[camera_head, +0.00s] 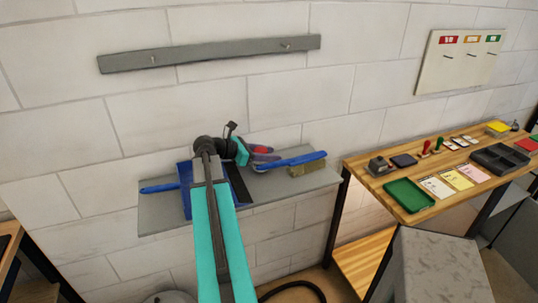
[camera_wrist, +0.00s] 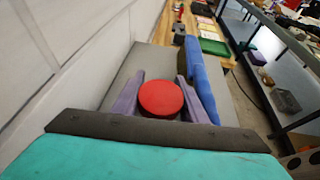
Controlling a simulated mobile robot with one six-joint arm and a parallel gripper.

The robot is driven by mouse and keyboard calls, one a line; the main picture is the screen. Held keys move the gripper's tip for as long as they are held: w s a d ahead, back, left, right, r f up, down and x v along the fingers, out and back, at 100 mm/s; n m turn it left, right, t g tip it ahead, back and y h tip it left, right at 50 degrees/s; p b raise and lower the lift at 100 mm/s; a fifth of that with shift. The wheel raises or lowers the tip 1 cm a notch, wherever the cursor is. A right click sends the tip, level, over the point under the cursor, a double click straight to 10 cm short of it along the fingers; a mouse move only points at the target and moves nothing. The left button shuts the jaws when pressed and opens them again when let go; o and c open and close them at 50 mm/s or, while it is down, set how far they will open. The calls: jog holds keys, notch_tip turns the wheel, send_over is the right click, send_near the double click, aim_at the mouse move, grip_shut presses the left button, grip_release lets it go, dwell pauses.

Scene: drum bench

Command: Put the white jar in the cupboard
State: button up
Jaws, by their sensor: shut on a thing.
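My gripper (camera_head: 264,154), with purple fingers, is over the grey wall shelf. In the wrist view its two fingers stand on either side of a round, flat red thing (camera_wrist: 160,98), and it is shut on it. The red thing also shows as a small patch between the fingers in the head view (camera_head: 261,150). Only its red top is clear; its sides are hidden, so I cannot tell whether it is the lid of a jar. No white jar body and no cupboard can be made out in either view.
The grey shelf (camera_head: 160,218) holds a blue dustpan (camera_head: 185,178), a blue-handled brush (camera_head: 292,161) close beside my gripper, and its tan bristles. A wooden bench (camera_head: 378,188) with a green tray (camera_head: 409,195) stands to the right. A wall rail (camera_head: 210,53) runs above.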

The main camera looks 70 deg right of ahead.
jog(key=shift+f, duration=0.35)
jog(key=o, duration=0.9)
jog(key=shift+f, duration=0.1)
jog(key=b+v, duration=0.3)
jog(key=v, duration=0.9)
